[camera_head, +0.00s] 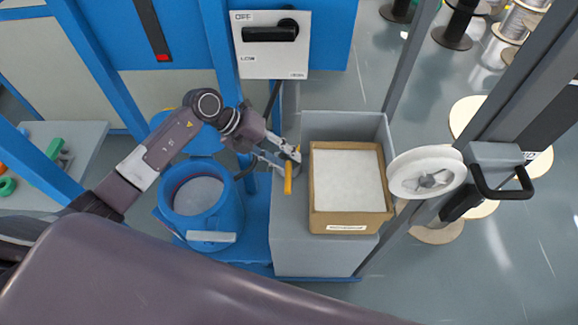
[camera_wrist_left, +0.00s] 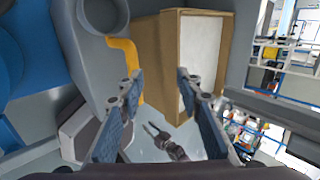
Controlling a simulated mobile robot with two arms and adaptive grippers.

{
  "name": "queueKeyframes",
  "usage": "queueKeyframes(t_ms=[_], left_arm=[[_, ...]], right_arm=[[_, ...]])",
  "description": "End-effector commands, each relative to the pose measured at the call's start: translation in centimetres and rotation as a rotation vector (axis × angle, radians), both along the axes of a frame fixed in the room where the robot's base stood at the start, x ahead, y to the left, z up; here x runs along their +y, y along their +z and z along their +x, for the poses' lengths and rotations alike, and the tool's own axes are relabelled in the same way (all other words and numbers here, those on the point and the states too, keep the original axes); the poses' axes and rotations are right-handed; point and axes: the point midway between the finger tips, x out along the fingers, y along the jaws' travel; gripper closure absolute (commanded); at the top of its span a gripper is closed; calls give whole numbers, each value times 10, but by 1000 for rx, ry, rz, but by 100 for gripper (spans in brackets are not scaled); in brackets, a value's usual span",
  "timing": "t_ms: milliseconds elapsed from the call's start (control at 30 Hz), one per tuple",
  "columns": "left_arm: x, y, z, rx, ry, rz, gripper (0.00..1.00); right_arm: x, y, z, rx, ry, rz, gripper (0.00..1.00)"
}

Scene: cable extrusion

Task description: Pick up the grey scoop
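The grey scoop has a round grey cup (camera_wrist_left: 103,14) and a bent orange-yellow handle (camera_wrist_left: 129,58) in the left wrist view. Its handle also shows in the head view (camera_head: 288,179), beside the cardboard box; the cup there is mostly hidden by my gripper. My left gripper (camera_head: 289,157) is at the scoop. In the left wrist view its two fingers (camera_wrist_left: 160,88) are spread apart, with the handle end close to the left finger's inner side. Contact cannot be told. A small two-pronged gripper (camera_wrist_left: 158,134), seemingly my right one, shows lower down with its prongs apart.
A cardboard box (camera_head: 316,205) of white material stands in a grey bin (camera_head: 345,125), right of the handle. A blue drum (camera_head: 235,215) stands left, below my arm. A white spool (camera_head: 427,173) is at the right. A blue frame post (camera_head: 219,60) rises behind my gripper.

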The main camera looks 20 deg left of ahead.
Motion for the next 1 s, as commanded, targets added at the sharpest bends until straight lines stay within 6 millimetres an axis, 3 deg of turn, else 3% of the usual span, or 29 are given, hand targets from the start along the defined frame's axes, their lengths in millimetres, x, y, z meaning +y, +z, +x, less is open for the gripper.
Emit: queueKeyframes(t_ms=[67,167,700,1000], left_arm=[[18,-7,-2,29,-6,70,67],[26,-14,-4,50,-9,108,67],[-6,-73,4,54,-9,109,67],[-8,-79,5,50,-11,112,67]], right_arm=[[0,0,0,0,-1,0,72],[0,0,0,0,-1,0,72],[1,14,0,0,-3,1,72],[5,14,0,0,-4,5,72]])
